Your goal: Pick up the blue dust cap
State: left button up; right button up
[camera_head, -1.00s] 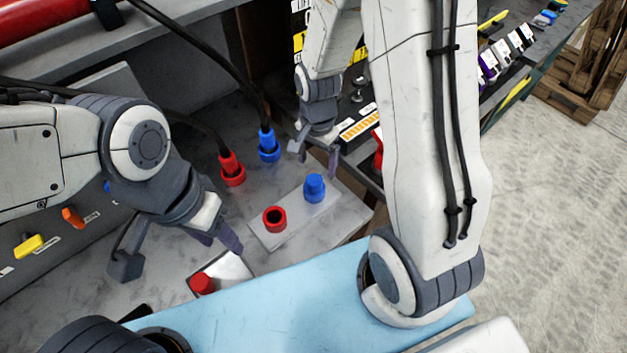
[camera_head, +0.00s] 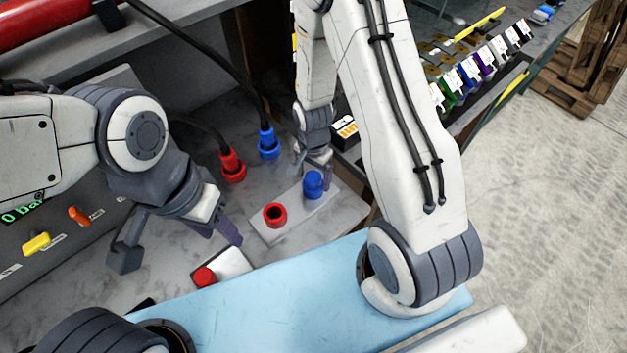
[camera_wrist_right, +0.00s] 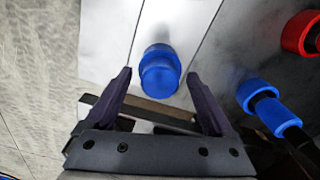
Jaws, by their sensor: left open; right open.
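The blue dust cap (camera_head: 313,186) stands upright on a grey plate (camera_head: 342,205) at the right of the bench. In the right wrist view the cap (camera_wrist_right: 160,72) lies between and partly beyond the two fingertips. My right gripper (camera_head: 313,174) is open beside the cap, one finger to each side of it. No grip on the cap shows; whether a finger touches it cannot be told. My left gripper (camera_head: 180,246) is open and empty at the left, above the bench, well away from the blue cap.
A red ring-shaped fitting (camera_head: 275,215) is on the same plate. Red (camera_head: 231,167) and blue (camera_head: 268,145) cable connectors stand behind the plate. A light blue surface (camera_head: 260,310) lies in front.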

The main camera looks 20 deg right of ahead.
grip_shut()
jog(key=shift+r, duration=0.1)
